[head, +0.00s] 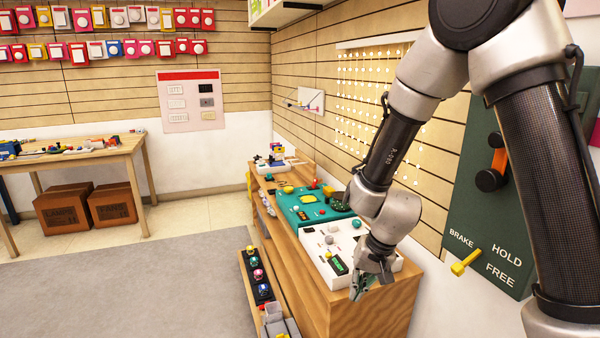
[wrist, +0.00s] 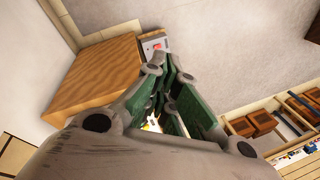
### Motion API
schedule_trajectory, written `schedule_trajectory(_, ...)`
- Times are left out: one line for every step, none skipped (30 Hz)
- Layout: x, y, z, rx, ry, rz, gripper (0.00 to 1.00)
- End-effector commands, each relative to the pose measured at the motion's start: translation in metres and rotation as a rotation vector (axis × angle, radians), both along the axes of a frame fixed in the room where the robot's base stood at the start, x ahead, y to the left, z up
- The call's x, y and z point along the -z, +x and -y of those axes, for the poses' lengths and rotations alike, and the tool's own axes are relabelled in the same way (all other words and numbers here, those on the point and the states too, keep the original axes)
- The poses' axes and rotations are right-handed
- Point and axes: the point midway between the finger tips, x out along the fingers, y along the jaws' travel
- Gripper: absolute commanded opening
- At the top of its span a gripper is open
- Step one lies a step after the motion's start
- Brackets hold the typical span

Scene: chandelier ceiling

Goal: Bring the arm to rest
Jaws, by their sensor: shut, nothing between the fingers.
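My arm reaches in from the upper right of the head view, bent downward. My gripper (head: 364,281) hangs at the near corner of the wooden cabinet (head: 345,309), in front of the white panel (head: 318,243) on its top. The fingers are shut and hold nothing. In the wrist view my gripper (wrist: 172,75) shows its green-padded fingers, with the wooden cabinet top (wrist: 95,75) to their left. Whether the gripper touches the cabinet cannot be told.
A green board (head: 480,220) with a yellow lever (head: 465,262) is on the right wall. A low shelf (head: 252,290) with toy cars stands left of the cabinet. The grey carpet (head: 130,290) is clear.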

Motion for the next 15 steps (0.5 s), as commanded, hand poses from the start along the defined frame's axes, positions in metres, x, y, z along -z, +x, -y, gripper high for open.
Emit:
schedule_trajectory(-0.029, -0.014, 0.012, -0.066, 0.010, -0.022, 0.00)
schedule_trajectory(-0.044, -0.023, 0.021, -0.106, 0.008, -0.041, 0.00)
schedule_trajectory(-0.062, -0.037, 0.035, -0.156, 0.000, -0.062, 0.00)
schedule_trajectory(-0.076, -0.046, 0.045, -0.189, -0.011, -0.074, 0.00)
schedule_trajectory(-0.089, -0.055, 0.057, -0.218, -0.023, -0.084, 0.00)
schedule_trajectory(-0.106, -0.068, 0.073, -0.252, -0.044, -0.093, 0.00)
schedule_trajectory(-0.118, -0.077, 0.086, -0.273, -0.062, -0.097, 0.00)
schedule_trajectory(-0.129, -0.086, 0.098, -0.291, -0.081, -0.099, 0.00)
schedule_trajectory(-0.144, -0.097, 0.115, -0.307, -0.109, -0.095, 0.00)
schedule_trajectory(-0.155, -0.105, 0.127, -0.317, -0.130, -0.091, 0.00)
schedule_trajectory(-0.165, -0.113, 0.139, -0.321, -0.152, -0.082, 0.00)
schedule_trajectory(-0.178, -0.123, 0.154, -0.323, -0.180, -0.065, 0.00)
schedule_trajectory(-0.186, -0.129, 0.165, -0.321, -0.201, -0.047, 0.00)
schedule_trajectory(-0.195, -0.135, 0.175, -0.314, -0.220, -0.025, 0.00)
schedule_trajectory(-0.206, -0.141, 0.186, -0.301, -0.242, 0.013, 0.00)
